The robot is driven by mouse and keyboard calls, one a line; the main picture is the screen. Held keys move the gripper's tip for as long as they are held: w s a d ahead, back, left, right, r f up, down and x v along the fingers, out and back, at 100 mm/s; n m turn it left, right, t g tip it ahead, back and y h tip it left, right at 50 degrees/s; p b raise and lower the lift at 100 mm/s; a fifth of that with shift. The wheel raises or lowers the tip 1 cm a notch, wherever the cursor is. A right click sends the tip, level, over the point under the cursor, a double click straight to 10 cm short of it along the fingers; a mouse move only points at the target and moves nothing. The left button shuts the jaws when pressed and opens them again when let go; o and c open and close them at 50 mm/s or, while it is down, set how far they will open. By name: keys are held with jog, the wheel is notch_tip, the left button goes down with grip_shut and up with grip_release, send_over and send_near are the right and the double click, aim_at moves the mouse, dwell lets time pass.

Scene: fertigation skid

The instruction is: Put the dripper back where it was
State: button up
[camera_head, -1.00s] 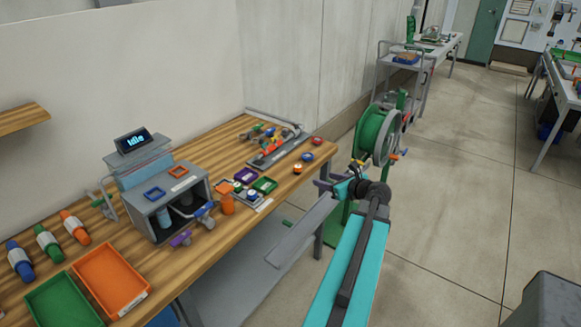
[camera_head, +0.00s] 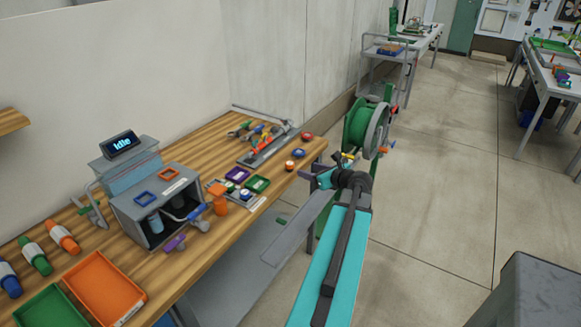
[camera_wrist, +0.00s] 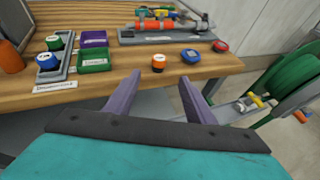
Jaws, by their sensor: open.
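Several small round dripper-like pieces are on the wooden bench. An orange-and-white one (camera_wrist: 158,62) stands near the front edge, with a blue one (camera_wrist: 191,56) and a red one (camera_wrist: 221,46) to its right. They also show in the head view as orange (camera_head: 290,165), blue (camera_head: 299,153) and red (camera_head: 307,136). Two more sit in a grey labelled holder (camera_wrist: 56,74) at left; its label is too small to read. I cannot tell which piece is the task's dripper. My gripper (camera_wrist: 160,90) is open and empty, its purple fingers just off the bench's front edge, short of the orange-and-white piece.
Purple (camera_wrist: 94,39) and green (camera_wrist: 94,60) trays stand beside the holder. A grey fixture with an orange cylinder (camera_wrist: 154,25) lies behind. A green hose reel (camera_head: 362,125) stands beyond the bench end. A grey machine reading "Idle" (camera_head: 160,185) stands on the bench. Open floor lies right.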

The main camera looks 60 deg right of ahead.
aim_at(292, 165)
jog(key=shift+p+x, duration=0.75)
jog(key=shift+x, duration=2.85)
jog(key=shift+p+x, duration=1.05)
jog(key=shift+x, duration=0.85)
jog(key=shift+w+d+f, duration=0.2)
jog(key=shift+w+f, duration=0.05)
jog(key=shift+w, duration=0.3)
jog(key=shift+c, duration=0.2)
jog(key=c, duration=1.2)
jog(key=shift+o, duration=0.2)
jog(key=shift+r, duration=0.15)
